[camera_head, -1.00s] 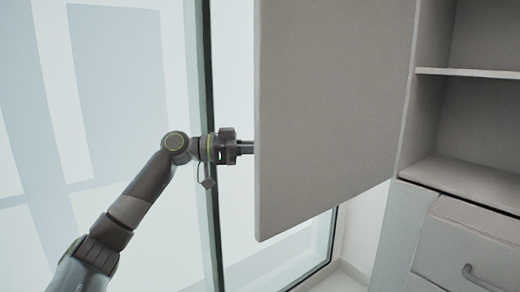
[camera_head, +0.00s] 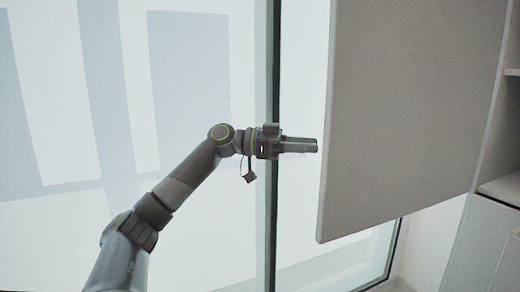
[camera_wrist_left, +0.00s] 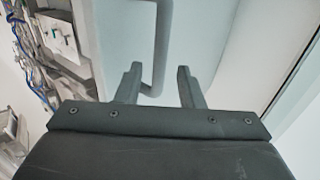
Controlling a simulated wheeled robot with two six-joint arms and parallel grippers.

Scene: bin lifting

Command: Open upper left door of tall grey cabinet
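The grey upper door (camera_head: 405,110) of the cabinet (camera_head: 500,215) stands swung open, its broad flat face filling the right half of the head view. My left gripper (camera_head: 317,146) is just left of the door's free edge, apart from it in the picture. In the left wrist view its two fingers (camera_wrist_left: 159,85) are spread wide with nothing clamped. A grey bar handle (camera_wrist_left: 162,45) on a pale panel (camera_wrist_left: 205,35) shows beyond and between the fingers. I cannot tell whether a finger touches it. My right gripper is in neither view.
A shelf edge (camera_head: 511,72) of the open cabinet interior shows at the right. A large window with a dark vertical frame (camera_head: 273,215) stands behind my left arm. The left wrist view shows blue cables and white equipment (camera_wrist_left: 58,33) at its left.

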